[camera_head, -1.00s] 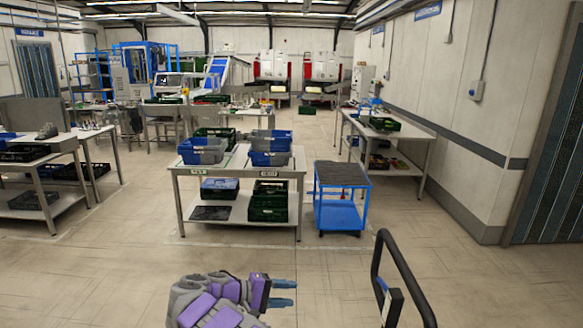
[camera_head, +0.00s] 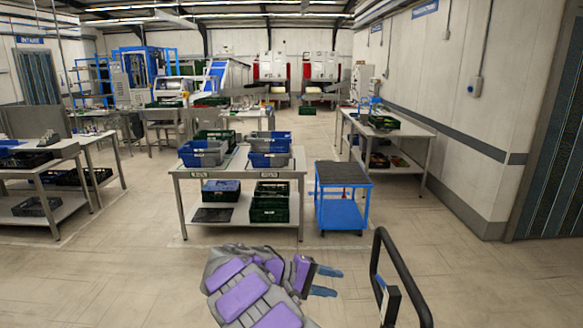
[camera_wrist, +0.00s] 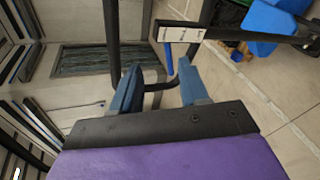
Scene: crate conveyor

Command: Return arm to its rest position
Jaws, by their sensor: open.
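My arm, grey and purple, reaches up from the bottom of the head view. My gripper (camera_head: 326,281) has two blue fingers pointing right, above bare floor and left of a black tubular handle (camera_head: 386,270). In the wrist view my gripper (camera_wrist: 156,88) shows its blue fingers spread apart with nothing between them. The black handle (camera_wrist: 112,50) shows beyond the fingers there, with a pale label on its bar. I cannot tell whether any finger touches it.
A table (camera_head: 240,174) with blue-grey crates (camera_head: 203,153) stands ahead. A blue cart (camera_head: 342,212) stands right of it. Side tables stand at left and right. Open floor (camera_head: 130,270) lies between me and the table.

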